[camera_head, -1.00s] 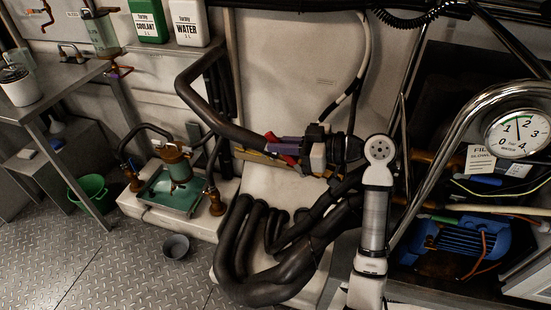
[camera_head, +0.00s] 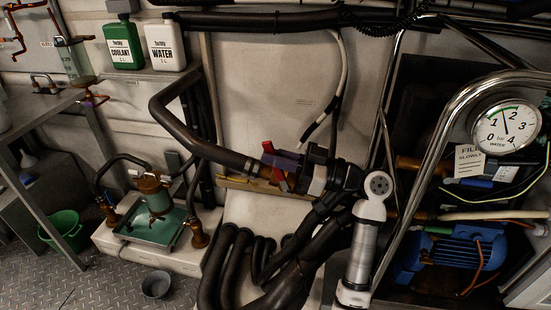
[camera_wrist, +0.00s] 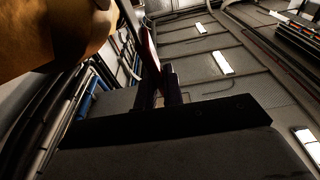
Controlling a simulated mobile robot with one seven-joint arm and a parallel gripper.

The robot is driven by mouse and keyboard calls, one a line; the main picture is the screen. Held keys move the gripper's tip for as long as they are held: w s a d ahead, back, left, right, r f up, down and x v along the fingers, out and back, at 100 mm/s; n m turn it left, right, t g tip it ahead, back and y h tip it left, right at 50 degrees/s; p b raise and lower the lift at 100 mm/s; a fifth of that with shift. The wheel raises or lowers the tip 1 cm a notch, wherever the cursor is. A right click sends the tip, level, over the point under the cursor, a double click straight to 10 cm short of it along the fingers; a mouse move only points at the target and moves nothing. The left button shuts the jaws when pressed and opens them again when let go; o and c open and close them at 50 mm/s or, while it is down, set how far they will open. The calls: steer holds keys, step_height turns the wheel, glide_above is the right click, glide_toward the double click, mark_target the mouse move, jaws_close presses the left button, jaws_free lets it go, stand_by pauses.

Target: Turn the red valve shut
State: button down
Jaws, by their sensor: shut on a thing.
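The red valve handle (camera_head: 279,182) shows in the head view as a narrow red lever, with part of it hidden behind my purple gripper fingers. It lies at the end of a thick dark pipe, above the pale casing. My gripper (camera_head: 275,161) reaches it from the right and is shut on it. In the wrist view the red handle (camera_wrist: 151,48) is a thin red edge at the tips of my dark fingers (camera_wrist: 160,80). The valve body is mostly hidden.
A thick dark pipe (camera_head: 190,135) bends down to the valve from the left. Black hoses (camera_head: 232,265) fill the space below. A chrome rail (camera_head: 440,120) and a pressure gauge (camera_head: 506,126) stand at right. A green bucket (camera_head: 62,232) and a grey pot (camera_head: 157,284) are on the floor.

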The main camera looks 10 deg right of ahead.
steer(key=c, duration=1.5)
jaws_free()
step_height(320, 180, up, 20)
steer(key=shift+b, duration=0.8)
